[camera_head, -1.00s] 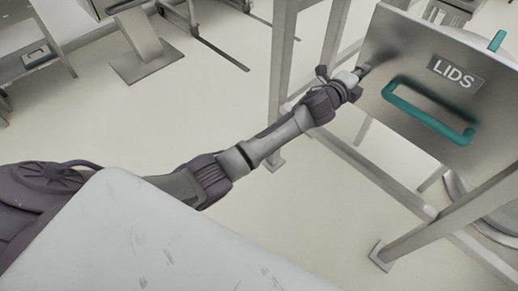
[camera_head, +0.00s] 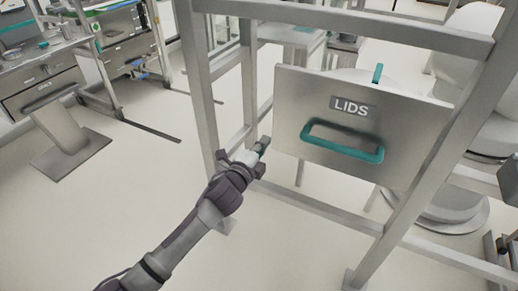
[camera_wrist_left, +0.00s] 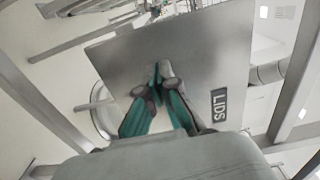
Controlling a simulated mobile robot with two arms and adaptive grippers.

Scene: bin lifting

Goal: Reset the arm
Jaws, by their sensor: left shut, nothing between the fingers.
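My left gripper (camera_head: 262,146) reaches up from the bottom of the head view. Its tip is beside the left edge of a metal panel marked LIDS (camera_head: 296,90). In the left wrist view the gripper's teal-backed fingers (camera_wrist_left: 159,75) are closed together with nothing between them, in front of the same panel (camera_wrist_left: 215,55). I cannot tell whether they touch it. A teal handle (camera_head: 343,150) on the panel is apart from the gripper, to its right. My right gripper is in neither view.
A metal frame (camera_head: 203,85) stands around the panel, with a post close to my left arm. A workbench with drawers (camera_head: 42,95) and a grey pedestal foot (camera_head: 72,160) are at the left. The floor (camera_head: 150,190) left of my arm is clear.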

